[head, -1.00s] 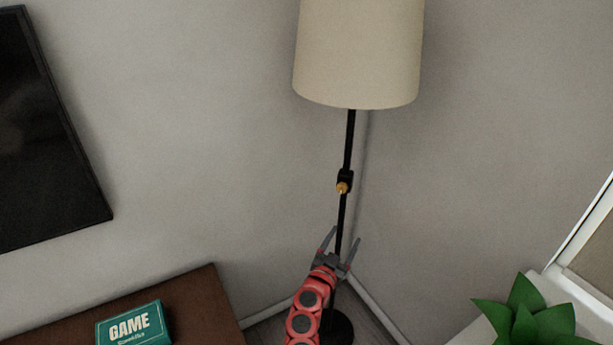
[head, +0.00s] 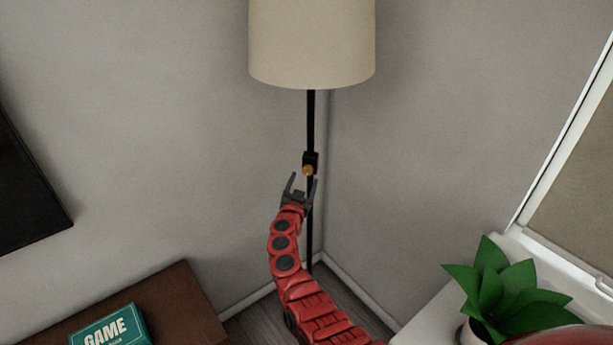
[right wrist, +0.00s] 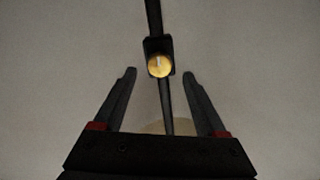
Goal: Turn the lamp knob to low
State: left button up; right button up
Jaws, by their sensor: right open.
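The floor lamp has a beige shade (head: 312,45) on a thin black pole (head: 311,118). Its small golden knob (head: 308,170) sits on a black block partway up the pole. In the right wrist view the knob (right wrist: 159,65) shows a pale mark running roughly up and down. My right gripper (head: 299,180) is open and empty, just below the knob in the head view. In the right wrist view the knob lies between and a little beyond the two fingertips (right wrist: 159,73), with no visible contact. My left gripper is not in view.
A brown table (head: 185,300) with a green game box (head: 112,328) stands at lower left. A potted plant (head: 495,290) stands on a white surface (head: 425,325) at lower right. A dark screen (head: 25,190) hangs on the left wall. The space around the pole is clear.

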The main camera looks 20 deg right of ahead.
aim_at(307, 172)
jog(key=b+x, duration=0.1)
jog(key=x, duration=0.1)
jog(key=b+x, duration=0.1)
jog(key=x, duration=0.1)
jog(key=shift+f, duration=0.2)
jog(key=shift+w+d+r, duration=0.15)
jog(key=shift+w, duration=0.05)
grip_shut()
